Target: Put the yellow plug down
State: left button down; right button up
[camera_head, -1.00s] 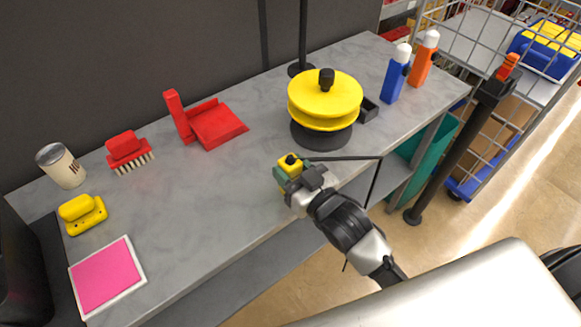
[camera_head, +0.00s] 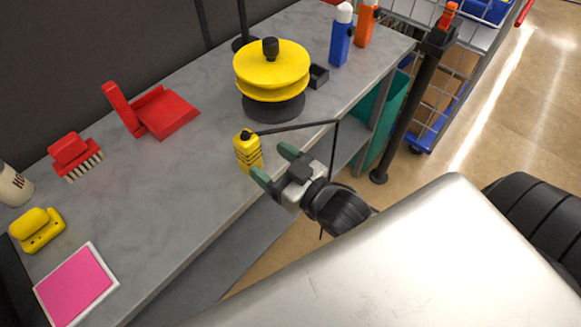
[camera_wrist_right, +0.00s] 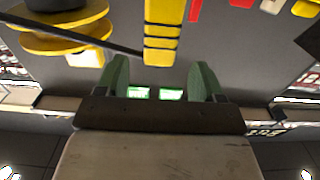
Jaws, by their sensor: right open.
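The yellow plug (camera_head: 248,150), with a black cable from its top, stands upright on the grey countertop (camera_head: 190,185) near the front edge. It also shows in the right wrist view (camera_wrist_right: 162,30), ahead of the fingers and apart from them. My right gripper (camera_head: 274,164) is open and empty, with green fingertips, just to the front right of the plug. Its fingers also show in the right wrist view (camera_wrist_right: 158,80), with nothing between them. My left gripper is in neither view.
A yellow reel (camera_head: 272,70) on a black base stands behind the plug. A red dustpan (camera_head: 167,112), a red brush (camera_head: 73,155), a yellow object (camera_head: 37,230) and a pink pad (camera_head: 76,285) lie to the left. Blue (camera_head: 341,40) and orange (camera_head: 366,25) bottles stand at the back right.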

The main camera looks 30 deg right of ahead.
jog(key=shift+b+v, duration=0.35)
jog(key=shift+v, duration=2.15)
jog(key=s+d+f+m+g+h, duration=0.1)
jog(key=d+f+g+h, duration=0.15)
jog(key=f, duration=0.95)
jog(key=s+d+f+g+h, duration=0.1)
jog(key=s+f+g, duration=0.15)
jog(key=f, duration=0.95)
jog(key=s+d+f+m+g+h, duration=0.1)
jog(key=d+f+g, duration=0.15)
jog(key=f, duration=0.95)
jog(key=s+f+g+h, duration=0.1)
jog(key=s+f+g, duration=0.7)
jog(key=s+f, duration=1)
jog(key=s, duration=0.4)
jog(key=shift+f+h, duration=0.2)
jog(key=shift+h, duration=0.15)
